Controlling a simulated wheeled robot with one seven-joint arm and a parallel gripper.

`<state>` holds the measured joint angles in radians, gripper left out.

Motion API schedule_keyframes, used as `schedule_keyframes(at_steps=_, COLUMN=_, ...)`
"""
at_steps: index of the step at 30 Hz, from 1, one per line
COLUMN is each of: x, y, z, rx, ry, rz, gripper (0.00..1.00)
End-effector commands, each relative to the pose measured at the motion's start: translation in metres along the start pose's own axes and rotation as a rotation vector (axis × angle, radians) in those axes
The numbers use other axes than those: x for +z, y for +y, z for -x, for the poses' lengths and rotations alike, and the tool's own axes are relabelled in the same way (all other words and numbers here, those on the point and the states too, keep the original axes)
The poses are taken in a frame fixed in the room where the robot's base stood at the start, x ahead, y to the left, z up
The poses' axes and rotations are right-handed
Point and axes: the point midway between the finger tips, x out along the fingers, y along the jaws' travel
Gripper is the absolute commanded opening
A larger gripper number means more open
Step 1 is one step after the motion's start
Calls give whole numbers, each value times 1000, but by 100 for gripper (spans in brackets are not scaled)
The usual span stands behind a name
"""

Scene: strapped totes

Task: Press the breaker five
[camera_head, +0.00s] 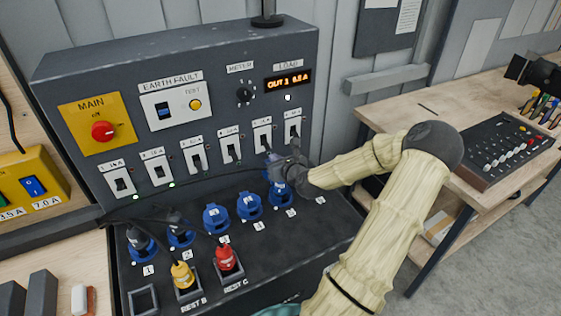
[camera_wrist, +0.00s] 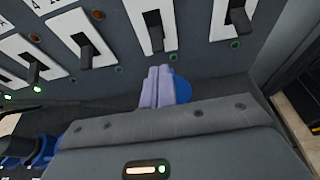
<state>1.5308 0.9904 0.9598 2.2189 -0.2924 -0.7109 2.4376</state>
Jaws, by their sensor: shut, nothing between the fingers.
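Breaker five (camera_head: 263,136) is the fifth of a row of rocker levers on the front of the grey panel, second from the right. In the wrist view it appears to be the dark lever on a white plate (camera_wrist: 152,28), above my fingers. My gripper (camera_head: 272,158) is shut and empty, just below breaker five and in front of the panel. Its pale fingers also show in the wrist view (camera_wrist: 159,86), pressed together. A visible gap lies between the fingertips and the lever in the wrist view. I cannot tell the lever's exact position.
Breaker six (camera_head: 292,126) is close on the right and breaker four (camera_head: 230,147) on the left. Blue sockets (camera_head: 249,206) stand below the row, one partly behind my gripper. Yellow (camera_head: 182,275) and red (camera_head: 226,259) plugs are at the front. The display (camera_head: 289,80) is lit.

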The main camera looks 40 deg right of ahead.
Motion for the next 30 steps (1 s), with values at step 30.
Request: schedule_keyframes(at_steps=30, x=3, y=-7, z=-35, rx=-10, ry=29, rz=-3, gripper=0)
